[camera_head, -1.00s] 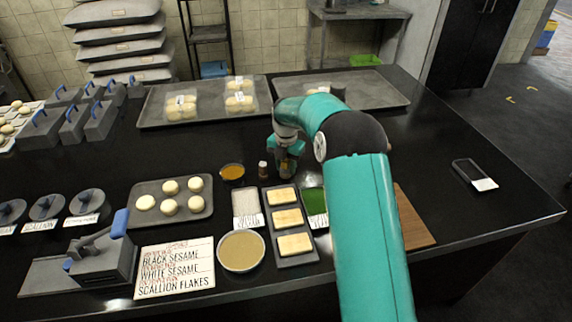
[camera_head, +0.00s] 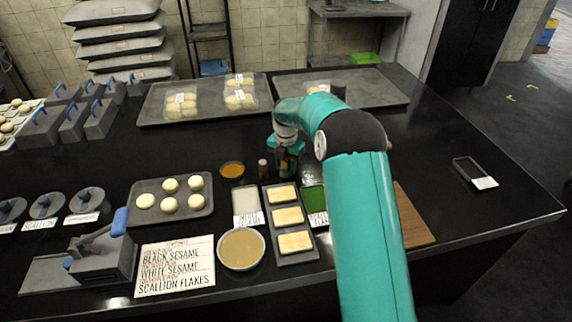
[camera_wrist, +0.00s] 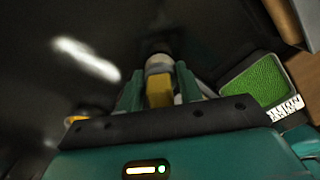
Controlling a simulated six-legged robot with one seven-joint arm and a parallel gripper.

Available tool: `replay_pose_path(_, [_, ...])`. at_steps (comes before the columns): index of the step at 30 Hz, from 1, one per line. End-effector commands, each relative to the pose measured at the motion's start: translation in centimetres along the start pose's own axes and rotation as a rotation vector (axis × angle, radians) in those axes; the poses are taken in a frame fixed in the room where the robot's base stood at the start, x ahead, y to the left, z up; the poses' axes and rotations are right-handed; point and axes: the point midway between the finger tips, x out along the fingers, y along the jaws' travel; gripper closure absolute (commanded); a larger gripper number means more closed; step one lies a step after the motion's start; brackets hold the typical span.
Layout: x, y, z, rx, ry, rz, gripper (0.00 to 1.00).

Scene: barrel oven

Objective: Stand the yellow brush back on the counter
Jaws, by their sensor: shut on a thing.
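My gripper (camera_head: 287,164) is low over the black counter (camera_head: 430,150), behind the tray of pale slabs. In the wrist view its two teal fingers (camera_wrist: 160,92) are closed on the yellow brush (camera_wrist: 159,94), whose yellow part shows between them with a pale band and a dark end beyond. In the head view the brush is mostly hidden by the gripper. I cannot tell whether its lower end touches the counter.
A small dark bottle (camera_head: 263,168) and an orange bowl (camera_head: 232,171) stand just left of my gripper. In front are a slab tray (camera_head: 270,198), a green container (camera_head: 313,199) and a larger bowl (camera_head: 241,249). The counter at right is mostly clear.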

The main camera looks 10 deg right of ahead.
Motion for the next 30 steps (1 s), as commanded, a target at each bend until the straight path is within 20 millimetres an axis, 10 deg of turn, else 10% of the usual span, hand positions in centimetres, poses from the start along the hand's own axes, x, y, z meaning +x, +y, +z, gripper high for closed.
replay_pose_path(21, [0.57, 0.00, 0.00, 0.000, 0.000, 0.000, 0.84])
replay_pose_path(22, [0.57, 0.00, 0.00, 0.000, 0.000, 0.000, 0.63])
replay_pose_path(25, [0.57, 0.00, 0.00, 0.000, 0.000, 0.000, 0.43])
replay_pose_path(30, [0.57, 0.00, 0.00, 0.000, 0.000, 0.000, 0.39])
